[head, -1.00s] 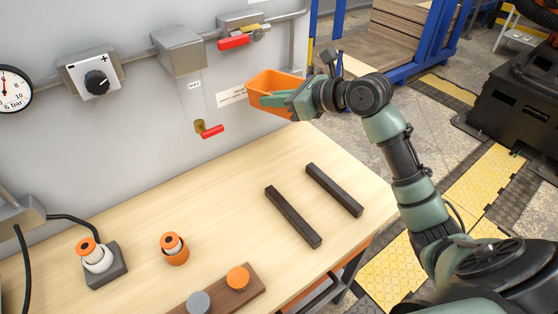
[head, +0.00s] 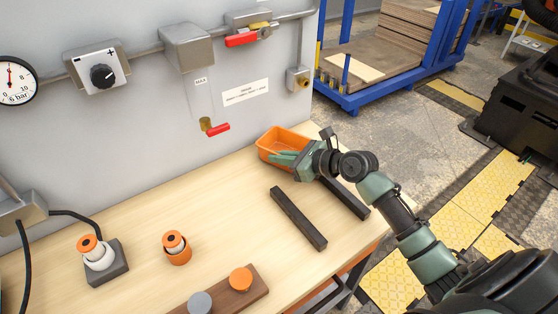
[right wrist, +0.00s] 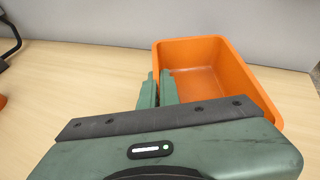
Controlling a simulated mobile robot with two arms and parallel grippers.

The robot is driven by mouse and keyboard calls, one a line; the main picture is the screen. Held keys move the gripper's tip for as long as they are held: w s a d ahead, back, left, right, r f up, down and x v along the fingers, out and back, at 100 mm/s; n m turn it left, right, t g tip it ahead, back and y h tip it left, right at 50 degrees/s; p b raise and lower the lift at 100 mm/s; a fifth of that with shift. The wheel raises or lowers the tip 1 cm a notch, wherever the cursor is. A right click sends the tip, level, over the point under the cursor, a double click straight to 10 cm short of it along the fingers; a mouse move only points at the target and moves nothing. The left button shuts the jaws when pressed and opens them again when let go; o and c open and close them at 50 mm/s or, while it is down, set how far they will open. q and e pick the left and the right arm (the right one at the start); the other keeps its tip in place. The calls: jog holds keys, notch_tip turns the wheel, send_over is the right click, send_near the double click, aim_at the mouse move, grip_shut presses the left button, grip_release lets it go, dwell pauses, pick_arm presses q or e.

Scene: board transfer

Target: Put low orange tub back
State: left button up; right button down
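The low orange tub (head: 283,137) is upright at the far right of the workbench, near the grey wall panel. It is at or just above the bench top; I cannot tell whether it touches. My right gripper (head: 284,160) is at its near side. In the right wrist view the tub (right wrist: 240,76) is empty in the part that shows. There the right gripper's (right wrist: 159,88) two green fingers are close together on either side of the tub's left wall, shut on it. My left gripper is not in view.
Two dark bars lie on the workbench (head: 225,210): one in the open (head: 298,218), one (head: 350,200) partly under my right arm. Orange-capped parts and a brown block (head: 252,287) are nearer left. Red-handled valves (head: 217,129) stick out from the panel. The bench middle is clear.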

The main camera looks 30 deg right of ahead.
jog(key=shift+f, duration=0.45)
jog(key=shift+f, duration=0.1)
jog(key=c, duration=1.7)
grip_release()
jog(key=shift+s+d, duration=0.1)
jog(key=v, duration=1.1)
jog(key=shift+s+d+r, duration=0.1)
jog(key=shift+s+r, duration=0.2)
